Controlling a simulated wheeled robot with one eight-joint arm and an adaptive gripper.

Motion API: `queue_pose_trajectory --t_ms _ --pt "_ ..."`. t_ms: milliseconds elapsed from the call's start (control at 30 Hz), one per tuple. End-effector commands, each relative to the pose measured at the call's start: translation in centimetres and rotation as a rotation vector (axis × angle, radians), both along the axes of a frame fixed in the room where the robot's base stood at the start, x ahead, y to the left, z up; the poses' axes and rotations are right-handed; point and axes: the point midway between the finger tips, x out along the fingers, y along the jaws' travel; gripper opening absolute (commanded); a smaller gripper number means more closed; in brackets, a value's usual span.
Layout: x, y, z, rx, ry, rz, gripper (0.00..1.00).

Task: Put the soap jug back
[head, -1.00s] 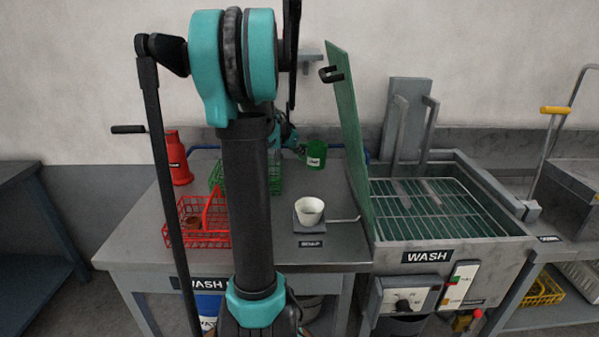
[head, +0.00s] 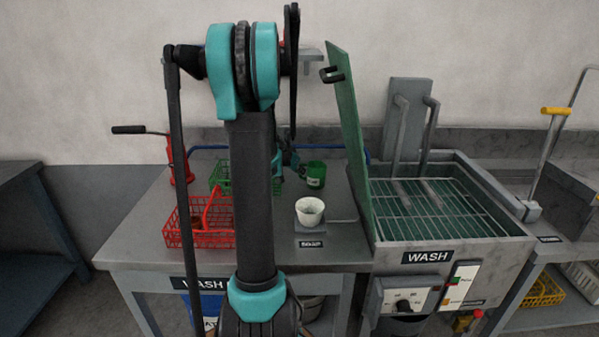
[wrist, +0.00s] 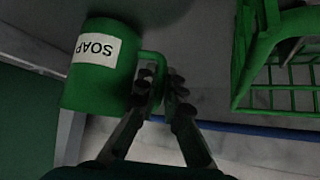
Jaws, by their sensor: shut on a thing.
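The soap jug (head: 316,176) is green with a white label and shows at the back of the wash table, left of the raised green panel. In the wrist view the jug (wrist: 98,85) fills the upper left, its SOAP label upside down. My gripper (wrist: 160,88) is shut on the jug's handle, one finger on each side of it. I cannot tell whether the jug's base touches the table.
A white bowl (head: 310,211) sits on a small grey stand in front of the jug. The green panel (head: 348,140) rises to its right.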

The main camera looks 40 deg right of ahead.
Motion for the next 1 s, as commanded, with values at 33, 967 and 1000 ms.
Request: queue_pose_trajectory --t_ms 33,967,1000 --pt "0.0 0.0 -0.1 0.000 0.000 0.000 0.00" --pt "-1.0 3.3 3.4 0.000 0.000 0.003 0.29" --pt "-1.1 3.8 3.9 0.000 0.000 0.003 0.29"
